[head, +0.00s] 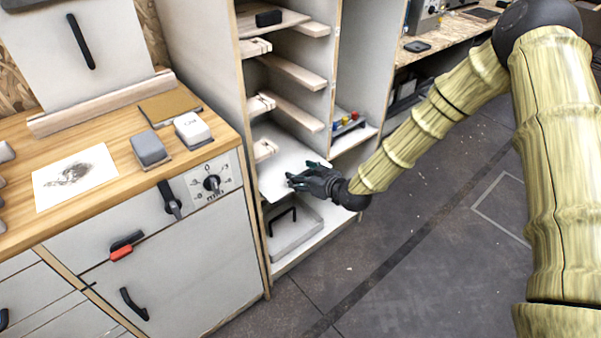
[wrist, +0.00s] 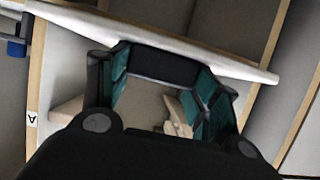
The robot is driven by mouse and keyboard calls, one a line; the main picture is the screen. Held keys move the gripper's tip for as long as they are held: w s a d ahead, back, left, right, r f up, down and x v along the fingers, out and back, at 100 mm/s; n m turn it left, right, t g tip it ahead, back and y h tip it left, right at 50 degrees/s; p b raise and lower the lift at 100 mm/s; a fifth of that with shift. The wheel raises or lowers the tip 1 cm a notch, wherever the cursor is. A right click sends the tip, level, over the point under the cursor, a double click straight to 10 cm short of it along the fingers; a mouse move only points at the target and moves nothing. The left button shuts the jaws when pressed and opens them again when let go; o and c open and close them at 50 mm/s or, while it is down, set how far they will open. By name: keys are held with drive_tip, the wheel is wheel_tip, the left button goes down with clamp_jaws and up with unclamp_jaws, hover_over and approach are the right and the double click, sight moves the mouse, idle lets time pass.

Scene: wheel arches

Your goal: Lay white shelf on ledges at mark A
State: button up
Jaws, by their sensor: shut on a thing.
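The white shelf (head: 277,160) is a flat panel partly inside the open cabinet, tilted in the head view. My gripper (head: 302,178) is shut on its front edge. In the wrist view the shelf's edge (wrist: 215,62) runs across the top, with my gripper (wrist: 158,68) over it. The mark A label (wrist: 32,118) is on the left upright in the wrist view. A wooden ledge (wrist: 68,109) is beside that label, and another ledge (wrist: 180,112) shows between my fingers. In the head view a ledge (head: 265,149) is just left of the shelf; whether the shelf touches it cannot be told.
A grey tray with a black handle (head: 292,232) stands at the cabinet bottom. A counter (head: 110,140) is at left. The floor (head: 420,250) is clear.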

drive_tip(key=shift+s+d+f, duration=0.1)
drive_tip(key=o, duration=1.4)
drive_tip(key=shift+c, duration=0.2)
drive_tip(key=v, duration=1.2)
